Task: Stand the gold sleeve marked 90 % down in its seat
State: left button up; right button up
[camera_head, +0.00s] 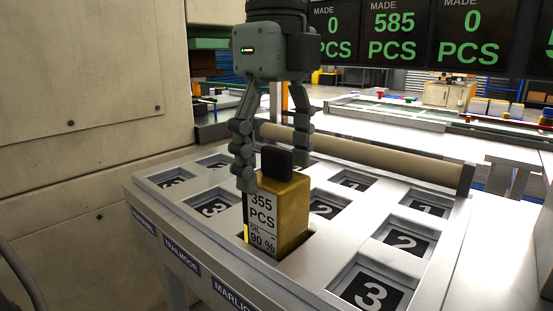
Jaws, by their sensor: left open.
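The gold sleeve (291,212) stands upright in one of the square recesses of the grey seat board (238,262), in its near middle part. Its white front label (262,222) reads 355 PCS and 90 %, and a dark block (277,163) sits on its top. My left gripper (270,176) points down over the sleeve. Its jaws are open, one finger by the sleeve's left side and the other behind the dark block. The recess floor under the sleeve is hidden. My right gripper is not in view.
Other recesses hold black number plates, such as a 2 (404,242) and a 3 (372,293) to the right. A beige roller (370,157) runs along the board's back edge. A large beige cabinet (85,90) stands close on the left. Dark count screens (395,32) hang behind.

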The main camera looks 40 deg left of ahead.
pick_arm(q)
notch_tip(320, 180, up, 3)
jog(key=shift+r, duration=0.15)
notch_tip(320, 180, up, 4)
jog(key=shift+f+p, duration=0.2)
jog(key=shift+p, duration=0.15)
jog(key=shift+r, duration=0.4)
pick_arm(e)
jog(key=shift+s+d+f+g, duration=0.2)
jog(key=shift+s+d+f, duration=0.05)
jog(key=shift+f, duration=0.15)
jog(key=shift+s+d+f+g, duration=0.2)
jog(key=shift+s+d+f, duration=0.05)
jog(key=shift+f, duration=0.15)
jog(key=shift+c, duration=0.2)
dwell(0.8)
